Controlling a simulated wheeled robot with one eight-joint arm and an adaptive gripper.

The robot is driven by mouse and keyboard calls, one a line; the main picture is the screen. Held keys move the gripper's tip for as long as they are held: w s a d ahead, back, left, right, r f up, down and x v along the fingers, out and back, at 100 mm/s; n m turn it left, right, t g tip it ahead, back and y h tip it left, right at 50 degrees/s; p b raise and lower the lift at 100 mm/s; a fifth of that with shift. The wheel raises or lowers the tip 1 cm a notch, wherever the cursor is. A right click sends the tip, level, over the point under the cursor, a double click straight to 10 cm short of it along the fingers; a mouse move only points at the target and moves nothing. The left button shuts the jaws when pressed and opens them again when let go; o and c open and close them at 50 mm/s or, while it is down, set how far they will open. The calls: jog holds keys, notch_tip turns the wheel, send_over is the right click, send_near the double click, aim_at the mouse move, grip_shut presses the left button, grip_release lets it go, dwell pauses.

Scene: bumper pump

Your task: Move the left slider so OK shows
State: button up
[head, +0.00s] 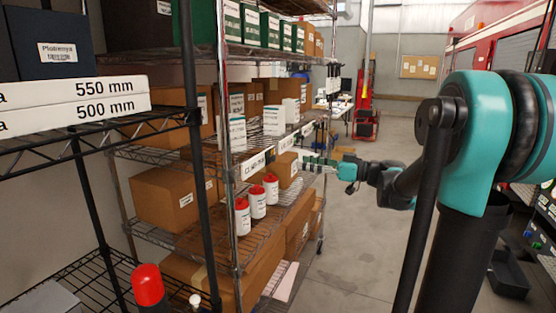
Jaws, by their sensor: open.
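No part in the head view can be made out clearly as the left slider, and no "OK" marking is readable. White label strips run along the front edge of the middle shelf; the nearest label (258,162) has dark lettering that I cannot fully read. My gripper (318,163) is small and far off at the end of my teal and black arm, by the right end of that shelf. It is open. Its fingertips point left towards the shelf front. Whether they touch anything there cannot be told. Nothing is visibly held.
Wire shelving (228,190) with cardboard boxes (172,197) and red-capped white bottles (257,202) stands left of my arm. A nearer black rack (160,125) is at far left. The grey floor (355,245) between shelving and arm is clear. A red vehicle (500,45) stands right.

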aim_at(275, 158)
jog(key=x, duration=1)
jog(key=shift+w+a, duration=0.1)
jog(key=shift+a, duration=0.1)
grip_shut()
